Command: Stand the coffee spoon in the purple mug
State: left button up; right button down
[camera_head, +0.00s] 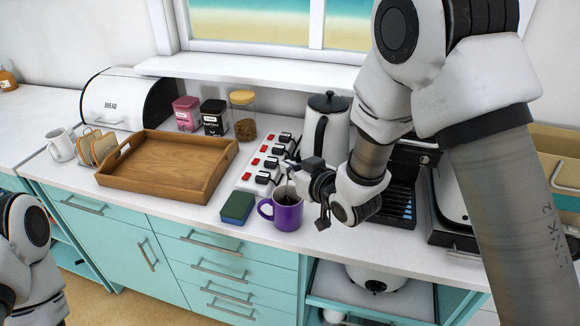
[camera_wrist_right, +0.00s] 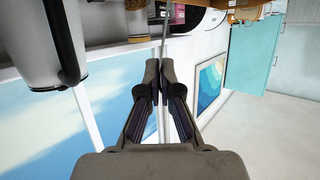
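The purple mug (camera_head: 287,217) stands upright on the white counter, its handle to the left and its inside dark. My right gripper (camera_head: 294,167) is above it, reaching leftward over its rim. In the right wrist view, the fingers (camera_wrist_right: 163,70) are nearly together around a thin grey rod, which looks like the handle of the coffee spoon (camera_wrist_right: 165,32) and sticks out past the fingertips. The spoon's bowl cannot be made out, and I cannot tell whether the spoon touches the mug. My left gripper is out of view; only part of my left arm shows.
A blue-green sponge (camera_head: 237,208) lies left of the mug. A power strip (camera_head: 266,160) with several plugs is behind it. A kettle (camera_head: 326,130) stands at the back, a wooden tray (camera_head: 160,188) to the left. The counter's front edge is close to the mug.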

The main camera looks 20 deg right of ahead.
jog(key=shift+f, duration=0.3)
jog(key=c, duration=1.2)
grip_release()
jog(key=shift+c, duration=0.2)
jog(key=v, duration=0.7)
jog(key=shift+s, duration=0.3)
jog(key=shift+w+d+r, duration=0.1)
